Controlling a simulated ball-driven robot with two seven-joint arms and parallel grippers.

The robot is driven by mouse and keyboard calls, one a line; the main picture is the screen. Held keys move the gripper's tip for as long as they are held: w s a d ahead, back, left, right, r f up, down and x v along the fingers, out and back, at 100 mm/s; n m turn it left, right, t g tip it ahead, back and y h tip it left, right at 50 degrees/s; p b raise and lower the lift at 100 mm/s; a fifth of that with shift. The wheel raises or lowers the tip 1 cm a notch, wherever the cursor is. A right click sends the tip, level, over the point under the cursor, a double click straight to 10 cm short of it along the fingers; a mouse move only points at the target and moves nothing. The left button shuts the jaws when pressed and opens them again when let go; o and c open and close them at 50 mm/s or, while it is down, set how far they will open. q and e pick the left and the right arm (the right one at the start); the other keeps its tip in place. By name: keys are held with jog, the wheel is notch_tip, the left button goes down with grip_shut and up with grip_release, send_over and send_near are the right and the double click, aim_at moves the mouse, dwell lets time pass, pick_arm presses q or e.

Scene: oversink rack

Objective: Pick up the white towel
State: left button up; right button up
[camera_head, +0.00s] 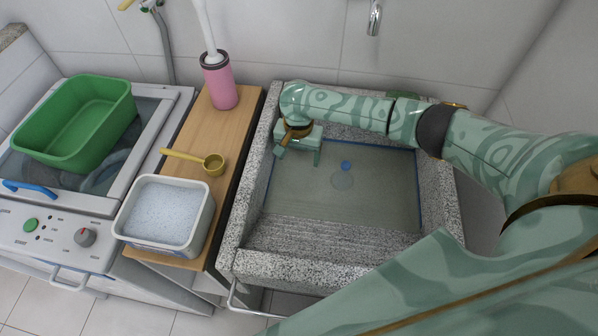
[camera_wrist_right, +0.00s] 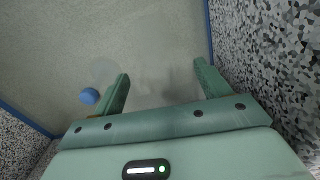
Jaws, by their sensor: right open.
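I see no white towel in either view. My right gripper (camera_head: 299,155) hangs over the back left part of the stone sink (camera_head: 320,243), pointing down. In the right wrist view my right gripper (camera_wrist_right: 161,70) has its two fingers wide apart, with nothing between them but the greyish sink bottom beyond. My left gripper is not in view. My right arm and body hide the right part of the head view and some of the sink's back rim.
To the left, a wooden board (camera_head: 235,115) bears a pink container (camera_head: 221,85), a yellow ladle (camera_head: 212,164) and a white tub of suds (camera_head: 165,213). A green basin (camera_head: 75,122) sits on the washing machine.

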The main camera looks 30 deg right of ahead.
aim_at(299, 170)
notch_tip(299, 170, down, 8)
jog(key=b, duration=0.4)
jog(key=shift+s+b, duration=0.15)
jog(key=shift+b, duration=0.2)
jog(key=shift+a+r, duration=0.1)
jog(key=shift+r, duration=0.15)
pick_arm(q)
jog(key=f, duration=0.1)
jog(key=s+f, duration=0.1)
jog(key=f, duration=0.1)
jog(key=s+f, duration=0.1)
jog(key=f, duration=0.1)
pick_arm(e)
jog(key=c, duration=1.1)
